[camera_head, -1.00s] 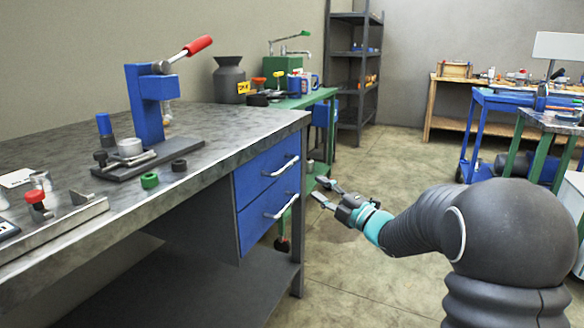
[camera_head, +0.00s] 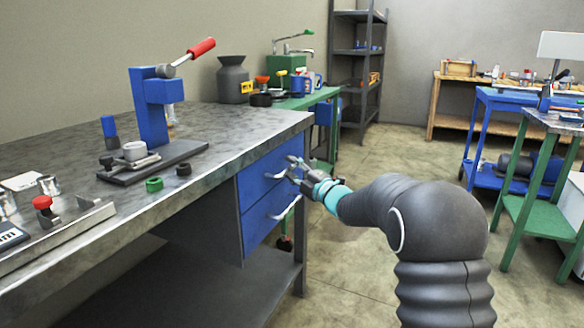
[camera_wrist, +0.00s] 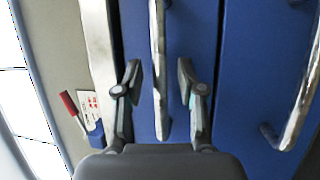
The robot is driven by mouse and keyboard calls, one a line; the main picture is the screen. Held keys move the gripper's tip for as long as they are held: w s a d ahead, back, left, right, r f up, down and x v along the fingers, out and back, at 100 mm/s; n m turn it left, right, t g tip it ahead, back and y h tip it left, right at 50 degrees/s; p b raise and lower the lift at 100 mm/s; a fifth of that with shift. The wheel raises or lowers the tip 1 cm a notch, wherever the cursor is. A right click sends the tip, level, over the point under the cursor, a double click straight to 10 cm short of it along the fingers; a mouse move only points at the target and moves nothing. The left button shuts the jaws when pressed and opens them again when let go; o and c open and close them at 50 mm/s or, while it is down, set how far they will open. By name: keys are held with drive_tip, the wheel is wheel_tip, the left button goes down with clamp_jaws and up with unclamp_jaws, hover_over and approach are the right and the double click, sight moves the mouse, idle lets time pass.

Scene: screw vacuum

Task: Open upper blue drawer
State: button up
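The upper blue drawer (camera_head: 257,179) is closed under the right end of the metal workbench. Its silver bar handle (camera_head: 281,168) is partly hidden by my gripper in the head view. My gripper (camera_head: 292,167) is at the front of this drawer. In the wrist view my gripper (camera_wrist: 158,82) is open, with one finger on each side of the upper drawer's handle (camera_wrist: 157,60). I cannot tell whether either finger touches it. The lower blue drawer (camera_head: 262,218) is closed, and its handle (camera_wrist: 300,95) shows at the right of the wrist view.
The workbench (camera_head: 235,130) carries a blue lever press (camera_head: 153,105) with a red grip. A green bench (camera_head: 318,97) stands behind, beside a dark shelf rack (camera_head: 357,70). The floor (camera_head: 350,265) in front of the drawers is clear.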

drive_tip(key=shift+w+a, duration=0.2)
drive_tip(key=shift+a, duration=0.05)
